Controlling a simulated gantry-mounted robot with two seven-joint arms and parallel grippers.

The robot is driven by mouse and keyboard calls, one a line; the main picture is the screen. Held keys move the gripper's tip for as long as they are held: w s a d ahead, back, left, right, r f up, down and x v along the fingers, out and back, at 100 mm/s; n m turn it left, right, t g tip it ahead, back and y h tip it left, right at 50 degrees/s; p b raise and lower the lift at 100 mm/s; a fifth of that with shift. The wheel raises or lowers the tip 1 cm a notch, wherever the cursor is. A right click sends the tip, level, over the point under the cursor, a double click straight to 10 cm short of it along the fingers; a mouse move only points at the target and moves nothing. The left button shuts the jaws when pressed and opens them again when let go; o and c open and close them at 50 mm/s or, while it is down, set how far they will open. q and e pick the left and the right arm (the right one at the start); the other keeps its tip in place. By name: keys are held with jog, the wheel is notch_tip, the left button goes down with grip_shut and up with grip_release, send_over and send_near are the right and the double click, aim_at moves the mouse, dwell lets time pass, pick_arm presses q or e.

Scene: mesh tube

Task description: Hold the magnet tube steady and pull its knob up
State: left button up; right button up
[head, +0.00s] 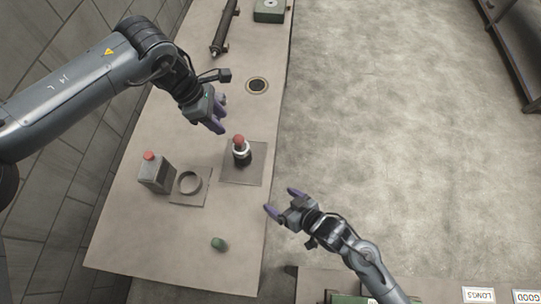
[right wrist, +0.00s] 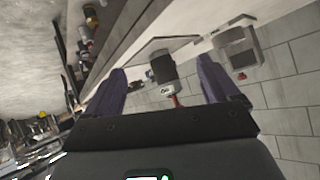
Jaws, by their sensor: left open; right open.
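The magnet tube (head: 241,157) stands upright on a square mat on the table, a dark body with a pale collar and a red knob (head: 239,140) on top. In the right wrist view a dark tube (right wrist: 162,70) with a red tip shows between the fingers, some way beyond them. My left gripper (head: 219,116) is open and empty, above and left of the tube, apart from it. My right gripper (head: 280,200) is open and empty, to the lower right of the tube near the table's right edge, apart from it.
A grey box with a red top (head: 155,172) and a ring on a mat (head: 190,183) stand left of the tube. A small green cylinder (head: 218,244) lies near the front. A dark round hole or disc (head: 257,85), a long dark rod (head: 224,28) and a green box (head: 270,10) are farther back.

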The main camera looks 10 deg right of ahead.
aim_at(242, 154)
jog(key=w+a+n+y, duration=0.1)
jog(key=a, duration=0.1)
jog(key=w+a+f+n+g+y, duration=0.1)
jog(key=a+y, duration=0.1)
jog(key=w+a+f+n+y, duration=0.1)
jog(key=n+y, duration=0.1)
jog(key=shift+a, duration=0.4)
jog(key=w+d+n, duration=0.1)
jog(key=w+d+n+g, duration=0.1)
jog(key=w, duration=0.1)
jog(key=w+d+g, duration=0.1)
jog(key=w, duration=0.1)
jog(key=shift+d+f+n+y, duration=0.1)
jog(key=shift+f+n+y, duration=0.25)
jog(key=shift+n+y, duration=0.05)
jog(key=shift+n+t, duration=0.4)
jog(key=shift+n, duration=0.1)
jog(key=w+r, duration=0.1)
jog(key=w, duration=0.1)
jog(key=w+d+r, duration=0.2)
jog(key=w+r, duration=0.1)
jog(key=shift+w+d+r, duration=0.1)
jog(key=shift+w, duration=0.25)
jog(key=shift+w+r, duration=0.1)
jog(key=shift+w, duration=0.1)
jog(key=shift+w+a, duration=0.25)
jog(key=shift+a, duration=0.15)
jog(key=x, duration=0.9)
jog(key=shift+w+a+f, duration=0.2)
jog(key=shift+a, duration=0.1)
